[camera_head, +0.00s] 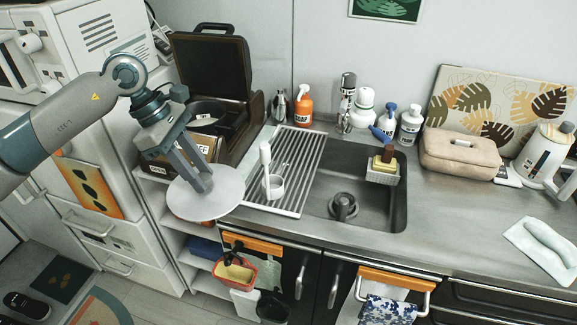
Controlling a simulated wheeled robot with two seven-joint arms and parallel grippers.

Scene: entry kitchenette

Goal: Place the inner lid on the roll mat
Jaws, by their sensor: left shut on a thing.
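The inner lid (222,203) is a flat, round, light grey disc. My left gripper (199,183) points down and is shut on it near the middle of its upper side. The lid is held left of the roll mat (302,160), over the counter's left end and the shelves below. The roll mat is a slatted grey rack lying over the left part of the sink. The lid hides part of the counter corner. My right gripper is not in view.
An open dark brown case (212,62) stands behind my left gripper. Soap bottles (303,106) line the wall behind the sink (378,208). A sponge holder (383,170) sits at the sink's right side. The mat's middle and right slats are clear.

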